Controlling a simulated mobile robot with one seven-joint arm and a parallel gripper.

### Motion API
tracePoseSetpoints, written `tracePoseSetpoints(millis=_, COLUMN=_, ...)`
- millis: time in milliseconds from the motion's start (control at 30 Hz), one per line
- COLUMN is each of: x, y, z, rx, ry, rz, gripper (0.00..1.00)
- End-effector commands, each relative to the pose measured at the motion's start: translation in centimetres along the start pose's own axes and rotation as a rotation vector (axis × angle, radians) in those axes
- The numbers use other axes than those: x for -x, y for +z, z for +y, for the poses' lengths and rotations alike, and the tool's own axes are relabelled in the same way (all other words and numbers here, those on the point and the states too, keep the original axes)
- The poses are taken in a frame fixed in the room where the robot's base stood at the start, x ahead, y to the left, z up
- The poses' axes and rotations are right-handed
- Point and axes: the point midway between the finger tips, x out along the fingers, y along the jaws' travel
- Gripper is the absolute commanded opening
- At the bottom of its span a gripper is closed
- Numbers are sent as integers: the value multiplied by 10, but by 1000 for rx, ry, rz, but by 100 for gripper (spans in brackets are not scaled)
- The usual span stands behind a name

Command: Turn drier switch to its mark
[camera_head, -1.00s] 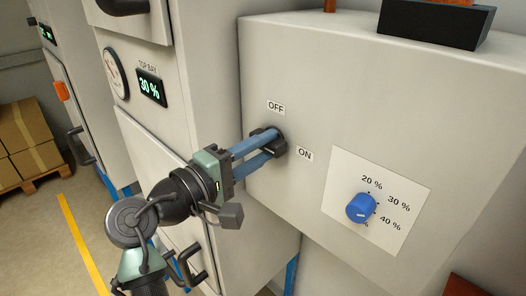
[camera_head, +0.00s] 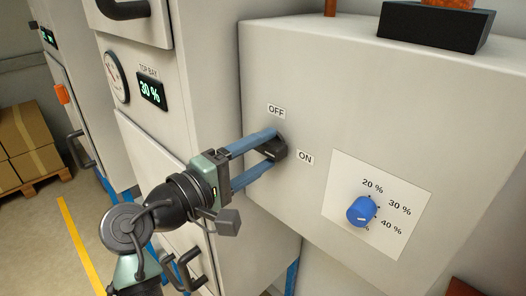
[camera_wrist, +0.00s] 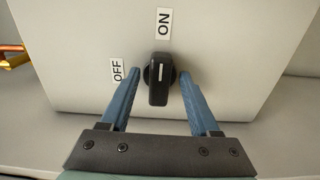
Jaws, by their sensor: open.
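The drier switch (camera_head: 273,149) is a black rotary knob on the front of the pale grey box. Its OFF label (camera_head: 276,111) is above it and its ON label (camera_head: 305,158) is to its right. In the wrist view, the switch (camera_wrist: 159,88) has a white line pointing up at the ON label (camera_wrist: 163,23), while the OFF label (camera_wrist: 117,70) is to the left. My gripper (camera_head: 269,150) is open at the switch. Its blue fingers stand either side of the knob, with gaps visible in the wrist view.
A blue dial (camera_head: 361,210) on a white percent plate is right of the switch. A grey cabinet with a 30 % display (camera_head: 151,89) and handles stands to the left. A black block (camera_head: 434,24) sits on top of the box.

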Motion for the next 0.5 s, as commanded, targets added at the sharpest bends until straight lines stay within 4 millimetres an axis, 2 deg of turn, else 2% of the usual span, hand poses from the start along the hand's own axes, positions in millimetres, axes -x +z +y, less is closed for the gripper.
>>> tracePoseSetpoints(millis=500, x=103, y=-1, z=-2, rx=-1, ry=0, rz=5, gripper=62)
